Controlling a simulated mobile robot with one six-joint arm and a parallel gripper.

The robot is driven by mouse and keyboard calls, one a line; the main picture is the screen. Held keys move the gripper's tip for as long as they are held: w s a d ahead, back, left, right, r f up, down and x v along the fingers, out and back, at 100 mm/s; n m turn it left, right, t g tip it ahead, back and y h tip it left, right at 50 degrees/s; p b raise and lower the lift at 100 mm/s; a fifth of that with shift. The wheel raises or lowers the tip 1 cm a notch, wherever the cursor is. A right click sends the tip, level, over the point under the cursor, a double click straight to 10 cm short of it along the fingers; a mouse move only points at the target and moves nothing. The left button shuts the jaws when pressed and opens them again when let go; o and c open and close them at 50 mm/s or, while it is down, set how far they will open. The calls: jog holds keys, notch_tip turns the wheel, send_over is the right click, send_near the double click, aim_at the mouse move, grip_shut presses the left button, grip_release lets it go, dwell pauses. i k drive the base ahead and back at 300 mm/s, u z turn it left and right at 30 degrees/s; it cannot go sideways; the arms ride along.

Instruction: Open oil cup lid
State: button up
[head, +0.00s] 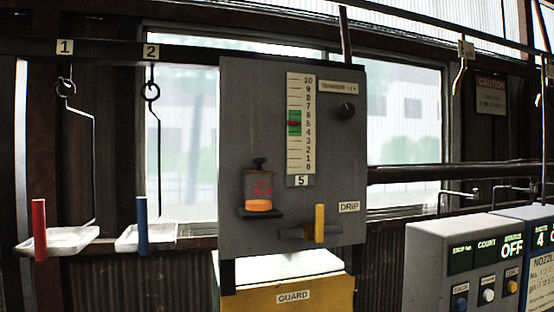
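The oil cup (258,193) is a small clear cup with orange oil at its bottom and red marking on its side. It sits on a dark bracket on the left of the grey panel (240,110). Its dark lid (259,170) with a knob (259,162) on top appears to rest on the cup, closed. My gripper is not in this view.
The panel carries a 0–10 scale (300,130), a black knob (346,111) and a yellow lever (319,223) by a DRIP label. Hooks labelled 1 and 2 hang at left above white trays (75,240) with red and blue handles. A control box (430,265) stands at right.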

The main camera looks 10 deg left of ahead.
aim_at(259, 161)
jog(key=z, duration=0.1)
jog(key=k, duration=1.25)
jog(key=u, duration=0.95)
jog(key=i, duration=1)
jog(key=z, duration=0.05)
